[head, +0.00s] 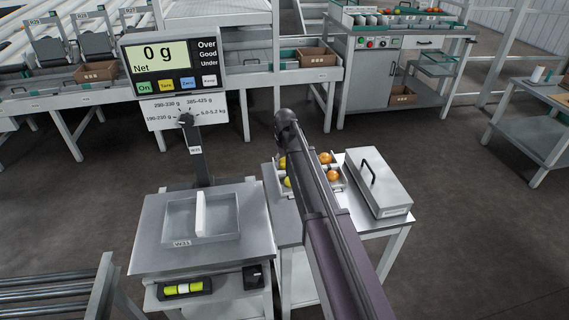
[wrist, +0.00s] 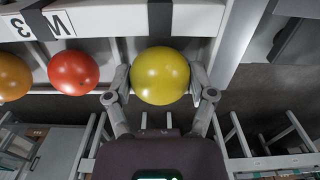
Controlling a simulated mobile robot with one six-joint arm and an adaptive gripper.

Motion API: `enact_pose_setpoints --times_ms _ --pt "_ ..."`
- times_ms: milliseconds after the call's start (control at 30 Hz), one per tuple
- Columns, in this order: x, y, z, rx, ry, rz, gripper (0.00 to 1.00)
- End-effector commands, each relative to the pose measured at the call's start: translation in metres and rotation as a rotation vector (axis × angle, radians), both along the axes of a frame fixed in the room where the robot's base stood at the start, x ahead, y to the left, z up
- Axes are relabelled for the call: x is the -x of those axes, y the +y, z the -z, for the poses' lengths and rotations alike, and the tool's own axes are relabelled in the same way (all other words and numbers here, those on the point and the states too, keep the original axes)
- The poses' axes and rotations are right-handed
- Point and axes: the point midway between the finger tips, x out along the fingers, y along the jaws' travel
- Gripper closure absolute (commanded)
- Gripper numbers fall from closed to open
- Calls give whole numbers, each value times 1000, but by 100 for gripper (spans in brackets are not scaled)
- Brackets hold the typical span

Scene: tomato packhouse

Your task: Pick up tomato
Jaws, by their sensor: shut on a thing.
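A yellow-green tomato (wrist: 160,76) sits between the two fingers of my gripper (wrist: 160,83), which is shut on it. In the wrist view the tomato is beside the white tray wall (wrist: 100,18); whether it is lifted clear I cannot tell. A red tomato (wrist: 73,73) and an orange tomato (wrist: 14,77) lie to its left. In the head view, orange tomatoes (head: 332,174) and yellow ones (head: 288,182) show in the tray, on either side of my arm. My arm hides the gripper and part of the tray there.
A scale (head: 150,249) with a divided metal pan stands left of the tray's table; its display (head: 166,55) reads 0 g. A grey lidded box (head: 377,184) with a handle stands right of the tray. Benches with brown boxes (head: 318,57) are farther back. Floor between is clear.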

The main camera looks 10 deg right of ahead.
Motion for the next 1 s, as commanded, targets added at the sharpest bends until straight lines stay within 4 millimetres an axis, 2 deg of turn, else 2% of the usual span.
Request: enact_pose_setpoints --times_ms 467,1000 --pt "0 0 -36 0 0 0 52" --pt "119 1 -44 0 0 -1 52"
